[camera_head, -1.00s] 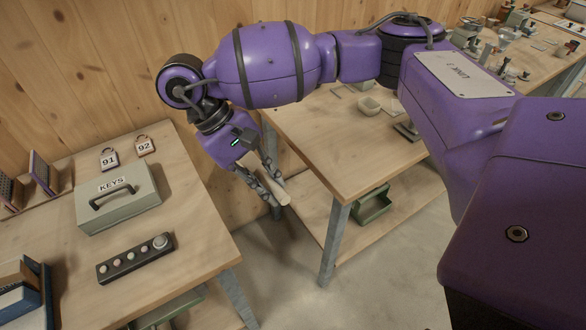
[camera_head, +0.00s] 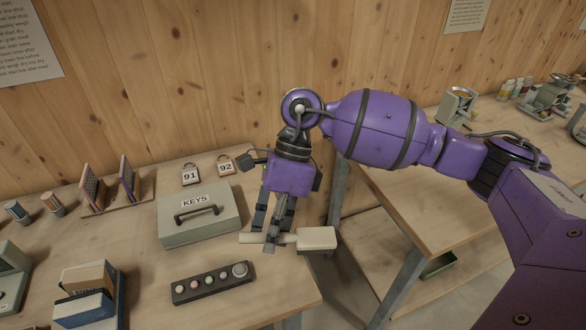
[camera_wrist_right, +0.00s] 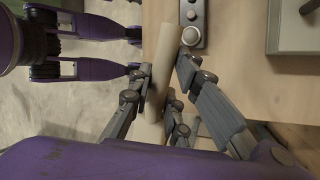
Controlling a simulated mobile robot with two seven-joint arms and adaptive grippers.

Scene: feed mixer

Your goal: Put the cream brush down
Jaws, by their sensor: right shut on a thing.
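My right gripper (camera_head: 276,232) is shut on the cream brush (camera_head: 318,239), around its pale handle. In the head view the brush lies roughly level, its thick block end to the right of the fingers and the thin handle end to the left. It is at the right end of the left table, right of the grey KEYS box. In the right wrist view the cream brush (camera_wrist_right: 162,65) is between the fingers of my right gripper (camera_wrist_right: 158,105), over the table's edge. Its height above the table is hard to tell. My left gripper does not show.
A second table (camera_head: 420,205) stands right across a gap. Bare wood surrounds the button panel.

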